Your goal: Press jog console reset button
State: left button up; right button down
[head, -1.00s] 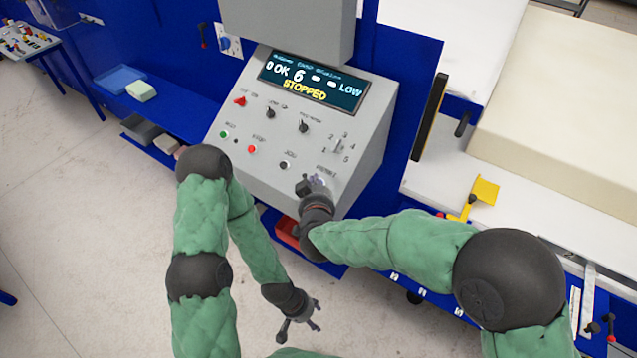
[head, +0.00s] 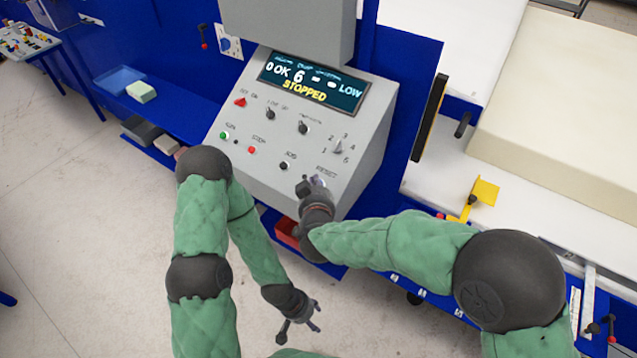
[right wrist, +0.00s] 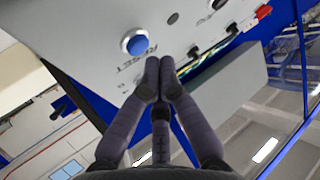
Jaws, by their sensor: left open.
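The grey jog console (head: 352,118) has a sloped face with a screen (head: 314,82) reading "STOPPED". The RESET label (head: 327,172) is at the console's lower right; the button by it is largely hidden behind my right gripper in the head view. In the right wrist view the blue reset button (right wrist: 137,45) with a pale ring is just up and left of the fingertips. My right gripper (head: 306,186) has its fingers together and empty (right wrist: 160,62), close to the panel; I cannot tell whether it touches. My left gripper (head: 300,325) is open and empty, low over the floor.
The panel also carries a green button (head: 224,135), a red button (head: 251,149), a black button (head: 284,165) and knobs. A red bin (head: 287,232) is below the console. A cream foam block (head: 570,110) lies on the white table at right.

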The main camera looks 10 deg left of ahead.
jog(key=shift+f, duration=0.2)
jog(key=shift+w+f, duration=0.2)
jog(key=shift+w+d+f+b, duration=0.15)
jog(key=shift+w+f+b, duration=0.05)
jog(key=shift+f+b, duration=0.15)
dwell(0.9)
dwell(0.3)
jog(key=shift+s+r+p, duration=0.45)
jog(key=shift+r+p, duration=0.25)
jog(key=shift+p, duration=0.15)
jog(key=r+p, duration=0.1)
jog(key=s+r+p, duration=0.1)
jog(key=r+p, duration=0.1)
jog(key=s+a+r+p, duration=0.1)
jog(key=shift+s+a+r+p, duration=0.1)
jog(key=shift+s+r+p, duration=0.05)
jog(key=shift+s+p, duration=0.15)
jog(key=shift+w, duration=0.1)
